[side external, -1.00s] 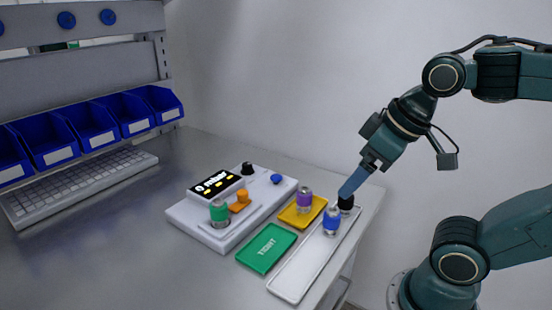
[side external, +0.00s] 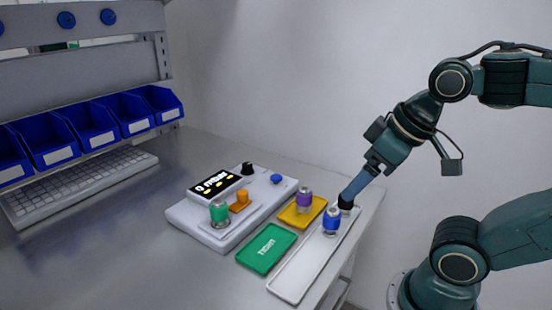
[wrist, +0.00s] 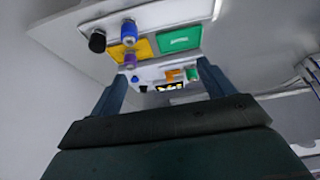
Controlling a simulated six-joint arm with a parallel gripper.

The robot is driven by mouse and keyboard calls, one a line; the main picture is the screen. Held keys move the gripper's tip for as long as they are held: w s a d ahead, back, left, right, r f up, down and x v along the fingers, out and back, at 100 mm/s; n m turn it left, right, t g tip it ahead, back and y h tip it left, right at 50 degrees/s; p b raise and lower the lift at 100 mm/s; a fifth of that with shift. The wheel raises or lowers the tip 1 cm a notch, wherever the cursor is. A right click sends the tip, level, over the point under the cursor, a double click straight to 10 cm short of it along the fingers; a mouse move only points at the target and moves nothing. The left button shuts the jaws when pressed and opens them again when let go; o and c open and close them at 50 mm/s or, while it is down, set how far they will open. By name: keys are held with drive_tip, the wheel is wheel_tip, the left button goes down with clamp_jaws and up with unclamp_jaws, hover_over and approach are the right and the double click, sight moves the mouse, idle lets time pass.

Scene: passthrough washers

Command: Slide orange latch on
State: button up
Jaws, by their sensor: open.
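The orange latch (side external: 240,203) sits on the white device (side external: 225,235), just right of a green-topped cylinder (side external: 219,213). In the wrist view the latch (wrist: 173,76) is small and distant, seen between the fingers. My gripper (side external: 348,197) is at the far right end of the white tray, well to the right of the latch. Its fingertips overlap a black-topped cylinder (side external: 346,206) in the side view; I cannot tell whether they touch. In the wrist view my gripper (wrist: 162,70) is open, with nothing visible held between its fingers.
A blue-topped cylinder (side external: 332,221) stands on the white tray (side external: 294,283). A purple-topped cylinder (side external: 304,199) stands on a yellow tray (side external: 290,217). A green tray (side external: 266,248) lies empty beside the device, which carries black and blue knobs. Blue bins (side external: 92,125) line the back left.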

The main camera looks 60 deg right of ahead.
drive_tip(key=c, duration=0.6)
drive_tip(key=shift+w+r, duration=0.4)
drive_tip(key=shift+w, duration=0.1)
drive_tip(key=shift+c, duration=0.5)
drive_tip(key=w+r+n+g, duration=0.2)
drive_tip(key=w+r+n, duration=0.1)
drive_tip(key=w, duration=0.4)
drive_tip(key=n+g, duration=0.4)
drive_tip(key=n, duration=0.2)
hover_over(242, 192)
wheel_tip(242, 192, down, 4)
drive_tip(key=shift+f, duration=0.1)
drive_tip(key=shift+f, duration=0.1)
drive_tip(key=shift+f, duration=6.8)
